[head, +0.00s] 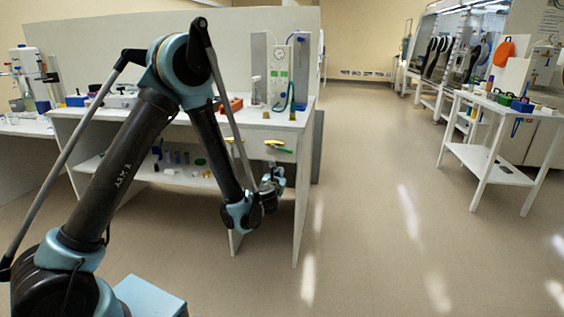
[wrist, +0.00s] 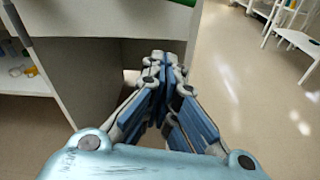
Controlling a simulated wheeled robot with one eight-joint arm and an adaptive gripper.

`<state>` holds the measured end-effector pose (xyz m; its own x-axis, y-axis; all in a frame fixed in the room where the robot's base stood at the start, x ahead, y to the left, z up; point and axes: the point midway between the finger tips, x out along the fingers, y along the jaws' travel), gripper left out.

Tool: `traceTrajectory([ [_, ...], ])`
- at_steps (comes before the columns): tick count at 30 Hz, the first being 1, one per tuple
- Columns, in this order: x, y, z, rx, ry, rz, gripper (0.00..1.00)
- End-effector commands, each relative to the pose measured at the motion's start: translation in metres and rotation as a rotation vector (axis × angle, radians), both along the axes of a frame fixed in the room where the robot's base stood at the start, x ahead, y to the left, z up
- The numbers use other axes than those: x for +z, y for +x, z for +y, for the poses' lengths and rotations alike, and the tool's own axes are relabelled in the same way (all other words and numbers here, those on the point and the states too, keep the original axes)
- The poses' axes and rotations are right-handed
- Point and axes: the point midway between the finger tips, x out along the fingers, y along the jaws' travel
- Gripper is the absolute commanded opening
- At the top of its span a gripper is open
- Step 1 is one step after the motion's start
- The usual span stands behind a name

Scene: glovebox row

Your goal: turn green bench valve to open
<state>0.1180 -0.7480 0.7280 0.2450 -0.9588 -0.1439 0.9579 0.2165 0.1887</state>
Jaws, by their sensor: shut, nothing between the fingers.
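A green valve handle (head: 282,149) with yellow beside it sits on the front face of the white bench, right of my forearm. A second, yellow handle (head: 234,139) is to its left, partly behind my arm. My gripper (head: 277,178) is shut and empty, below the green handle and apart from it, in front of the bench. In the wrist view my gripper (wrist: 172,62) points at the bench's end panel, and a green piece (wrist: 184,2) shows at the top edge; I cannot tell if it is the valve. The handle's exact setting is too small to tell.
The white bench (head: 300,160) carries a panel with gauge and hose (head: 280,75) and a red box (head: 231,105). Small items lie on its lower shelf (head: 180,172). A white cart (head: 490,165) stands at right. The floor (head: 380,220) between is clear.

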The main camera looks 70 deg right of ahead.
Motion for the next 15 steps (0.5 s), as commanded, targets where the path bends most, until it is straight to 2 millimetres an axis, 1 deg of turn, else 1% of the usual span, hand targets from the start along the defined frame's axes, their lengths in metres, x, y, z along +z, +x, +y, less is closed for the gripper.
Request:
traceTrajectory([
  [5,0.001,0.001,-0.009,-0.004,-0.004,-0.020,0.00],
  [8,-0.001,0.004,-0.021,-0.003,-0.004,-0.018,0.00],
  [15,-0.007,0.014,-0.061,-0.002,-0.003,-0.015,0.00],
])
